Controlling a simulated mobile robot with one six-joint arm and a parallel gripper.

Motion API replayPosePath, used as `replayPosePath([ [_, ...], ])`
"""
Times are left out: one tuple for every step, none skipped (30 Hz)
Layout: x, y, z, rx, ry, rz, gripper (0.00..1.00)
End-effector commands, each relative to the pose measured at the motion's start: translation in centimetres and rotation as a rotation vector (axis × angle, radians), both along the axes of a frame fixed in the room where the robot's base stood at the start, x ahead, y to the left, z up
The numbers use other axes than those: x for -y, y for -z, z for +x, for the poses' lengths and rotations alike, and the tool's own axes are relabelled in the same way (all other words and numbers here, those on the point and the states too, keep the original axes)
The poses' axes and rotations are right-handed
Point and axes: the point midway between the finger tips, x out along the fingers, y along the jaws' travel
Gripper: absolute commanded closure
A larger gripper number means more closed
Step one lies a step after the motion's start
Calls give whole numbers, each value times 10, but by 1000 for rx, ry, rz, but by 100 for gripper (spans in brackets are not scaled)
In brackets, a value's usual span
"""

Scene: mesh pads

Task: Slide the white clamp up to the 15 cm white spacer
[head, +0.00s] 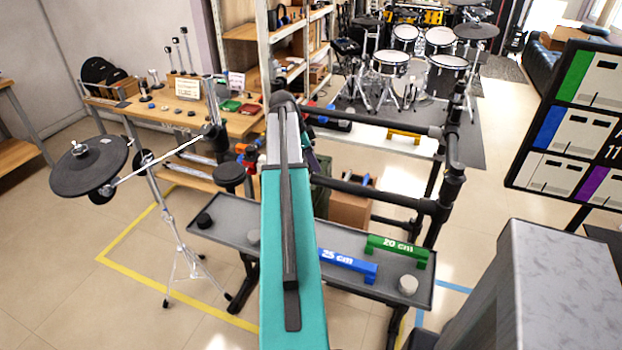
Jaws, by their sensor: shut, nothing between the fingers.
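My teal arm (287,250) runs up the middle of the view; my gripper does not show. I cannot make out the white clamp or the 15 cm white spacer, and my arm covers part of the tray and rack. On the grey tray (215,214) lie a blue spacer marked 25 cm (347,266) and a green spacer marked 20 cm (396,249), right of my arm. A black rack (375,192) of tubes stands behind the tray.
A cymbal pad (90,166) on a stand is at the left. The tray also bears a pale round piece (408,285) and a black one (204,221). A wooden bench (180,112) and a drum kit (420,65) stand behind. A dark board (580,130) hangs at the right.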

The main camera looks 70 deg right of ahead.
Motion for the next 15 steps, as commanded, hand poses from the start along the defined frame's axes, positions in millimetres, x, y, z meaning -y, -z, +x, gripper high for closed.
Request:
replayPosePath([
  [0,0,3,3,-3,1,100],
  [0,0,3,3,-3,1,100],
  [0,0,4,3,-3,1,100],
  [0,0,4,3,-3,1,100],
  [0,0,4,3,-3,1,100],
  [0,0,5,3,-3,1,100],
  [0,0,5,3,-3,1,100],
  [0,0,6,3,-3,1,100],
  [-1,0,6,3,-3,1,100],
  [-1,0,7,3,-3,1,100],
  [-1,1,7,3,-2,0,100],
  [-1,0,7,3,-2,0,100],
  [-1,1,8,3,-2,0,100],
  [-1,1,8,3,-2,0,100],
  [-1,0,9,3,-2,0,100],
])
